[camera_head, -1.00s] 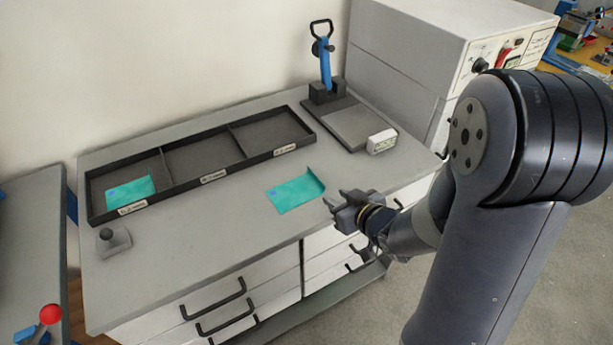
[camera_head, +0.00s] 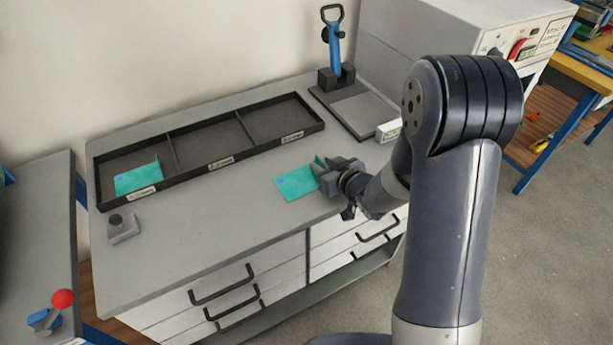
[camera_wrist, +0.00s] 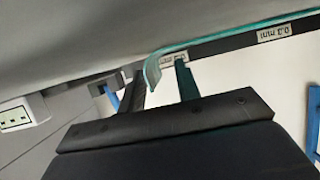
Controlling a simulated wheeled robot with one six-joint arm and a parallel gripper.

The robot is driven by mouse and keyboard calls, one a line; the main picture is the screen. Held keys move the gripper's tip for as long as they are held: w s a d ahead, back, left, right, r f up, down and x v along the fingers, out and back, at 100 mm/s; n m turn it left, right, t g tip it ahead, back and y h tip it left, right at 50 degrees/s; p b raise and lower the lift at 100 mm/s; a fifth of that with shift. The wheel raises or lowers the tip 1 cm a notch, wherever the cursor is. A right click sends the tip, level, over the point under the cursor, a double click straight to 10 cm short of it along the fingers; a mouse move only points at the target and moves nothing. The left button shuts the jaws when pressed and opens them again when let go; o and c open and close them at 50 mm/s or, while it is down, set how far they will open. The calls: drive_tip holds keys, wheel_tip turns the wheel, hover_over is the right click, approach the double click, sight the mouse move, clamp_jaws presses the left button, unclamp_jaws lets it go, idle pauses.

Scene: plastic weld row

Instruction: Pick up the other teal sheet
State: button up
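One teal sheet (camera_head: 295,184) lies on the grey bench top, with its right edge curled up. My gripper (camera_head: 325,169) is at that curled edge and hides part of it. In the wrist view, the curled lip of this sheet (camera_wrist: 153,74) shows between the two spread fingers (camera_wrist: 162,84). I see a gap between the lip and the right finger, so the gripper is open. Whether the left finger touches the lip is unclear. Another teal sheet (camera_head: 138,179) lies in the left compartment of the black tray (camera_head: 237,155).
The tray's middle and right compartments are empty. A press with a blue lever (camera_head: 334,48) stands at the back right, with a small white box (camera_head: 388,130) near it. A small grey block with a knob (camera_head: 122,228) sits at the front left. The bench front is clear.

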drive_tip(key=shift+w+a+f, duration=0.15)
drive_tip(key=shift+w+a, duration=0.05)
drive_tip(key=shift+w, duration=0.1)
clamp_jaws()
idle(0.4)
